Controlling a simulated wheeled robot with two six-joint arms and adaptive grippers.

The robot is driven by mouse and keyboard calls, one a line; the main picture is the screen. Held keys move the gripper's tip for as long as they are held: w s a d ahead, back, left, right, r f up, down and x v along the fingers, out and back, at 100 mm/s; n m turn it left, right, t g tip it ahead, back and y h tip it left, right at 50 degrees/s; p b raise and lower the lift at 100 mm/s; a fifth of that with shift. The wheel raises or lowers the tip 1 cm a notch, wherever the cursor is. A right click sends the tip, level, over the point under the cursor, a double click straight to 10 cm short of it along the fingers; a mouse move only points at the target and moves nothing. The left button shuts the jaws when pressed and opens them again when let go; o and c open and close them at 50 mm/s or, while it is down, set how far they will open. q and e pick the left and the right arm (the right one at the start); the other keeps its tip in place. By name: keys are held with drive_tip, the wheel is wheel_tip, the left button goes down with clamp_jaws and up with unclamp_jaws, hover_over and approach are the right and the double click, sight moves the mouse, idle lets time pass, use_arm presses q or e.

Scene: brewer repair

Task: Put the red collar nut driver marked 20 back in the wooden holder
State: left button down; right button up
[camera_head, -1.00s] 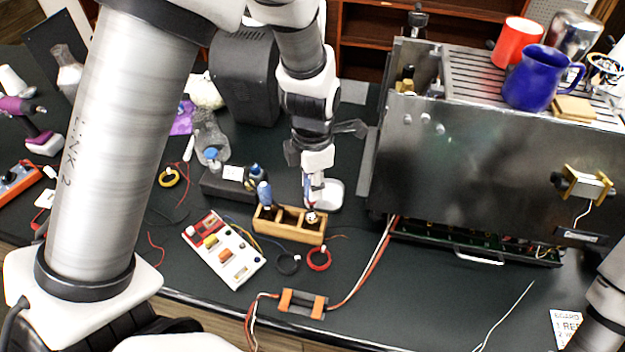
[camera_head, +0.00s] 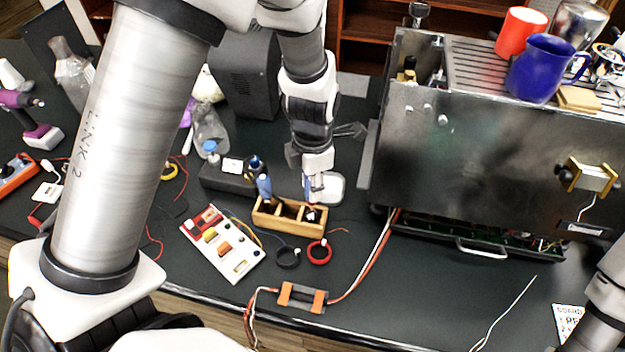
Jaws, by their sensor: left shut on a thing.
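The wooden holder (camera_head: 289,224) is a small open box with compartments, standing on the dark bench. A blue-handled driver (camera_head: 264,187) stands upright in its left compartment. My left gripper (camera_head: 313,192) is just above the holder's right end and is shut on a slim upright tool, taken to be the nut driver. The tool's lower end shows at the right compartment; I cannot tell how deep it sits. The fingers hide most of it, and its red collar and 20 mark cannot be made out. My right gripper is out of view.
A black box (camera_head: 225,180) stands behind the holder. A red-and-white panel (camera_head: 222,245), a black ring (camera_head: 287,258) and a red ring (camera_head: 319,253) lie in front. The metal brewer (camera_head: 480,150) stands to the right with a blue pitcher (camera_head: 540,70) on top.

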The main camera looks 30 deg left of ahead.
use_arm(q)
drive_tip(key=shift+f+b, duration=0.45)
drive_tip(key=shift+f, duration=0.65)
drive_tip(key=shift+c, duration=2)
unclamp_jaws()
drive_tip(key=shift+r, duration=0.1)
wheel_tip(320, 180, up, 5)
drive_tip(key=p, duration=0.6)
drive_tip(key=shift+r+p, duration=0.75)
drive_tip(key=shift+r, duration=0.25)
drive_tip(key=shift+f, duration=0.1)
